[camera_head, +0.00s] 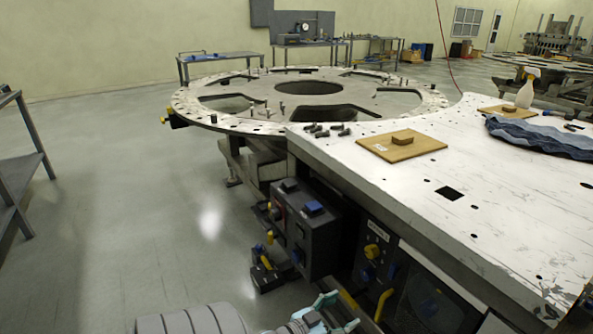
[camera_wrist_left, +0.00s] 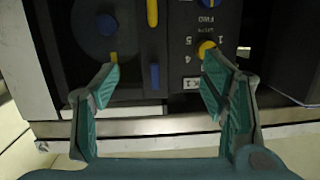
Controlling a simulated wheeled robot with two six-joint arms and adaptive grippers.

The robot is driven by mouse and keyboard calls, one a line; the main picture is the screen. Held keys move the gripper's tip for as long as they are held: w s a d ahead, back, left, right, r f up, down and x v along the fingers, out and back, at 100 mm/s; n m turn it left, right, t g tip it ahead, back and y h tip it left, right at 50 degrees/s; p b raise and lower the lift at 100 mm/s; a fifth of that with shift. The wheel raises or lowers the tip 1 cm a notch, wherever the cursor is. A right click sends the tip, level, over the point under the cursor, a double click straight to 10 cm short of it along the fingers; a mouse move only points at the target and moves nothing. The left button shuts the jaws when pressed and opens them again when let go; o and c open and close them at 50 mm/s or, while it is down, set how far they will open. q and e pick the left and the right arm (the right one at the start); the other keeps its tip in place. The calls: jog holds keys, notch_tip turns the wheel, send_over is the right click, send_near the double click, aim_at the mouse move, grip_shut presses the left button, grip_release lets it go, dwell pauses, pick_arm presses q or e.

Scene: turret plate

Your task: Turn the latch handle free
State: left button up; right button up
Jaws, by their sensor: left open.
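The dark front panel (camera_head: 345,235) under the white worktop carries several knobs and handles. A yellow handle (camera_head: 383,303) shows low on it in the head view. In the left wrist view, a yellow bar (camera_wrist_left: 152,12) and a blue bar (camera_wrist_left: 154,76) lie in line on the dark panel. I cannot tell which of these is the latch handle. My left gripper (camera_head: 340,311) is open in front of the panel, low in the head view. In the wrist view its teal fingers (camera_wrist_left: 160,72) stand apart on either side of the blue bar, with nothing seen gripped.
A yellow knob (camera_wrist_left: 206,48) with printed numbers sits near the right finger in the wrist view. A dark control box (camera_head: 300,228) juts from the panel's left. The white worktop (camera_head: 470,240) overhangs. The floor (camera_head: 130,220) at left is clear.

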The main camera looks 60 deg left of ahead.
pick_arm(q)
jog(key=s+d+f+g+p, duration=0.1)
jog(key=s+f+g, duration=0.3)
jog(key=s+f, duration=0.4)
jog(key=s+d+f+g+p, duration=0.2)
jog(key=s+d+f+g, duration=0.2)
jog(key=s+f, duration=0.4)
notch_tip(320, 180, down, 2)
jog(key=shift+s+d+g+y, duration=0.3)
jog(key=shift+d+g, duration=0.05)
jog(key=shift+g, duration=0.05)
pick_arm(e)
notch_tip(320, 180, up, 4)
jog(key=shift+f, duration=0.1)
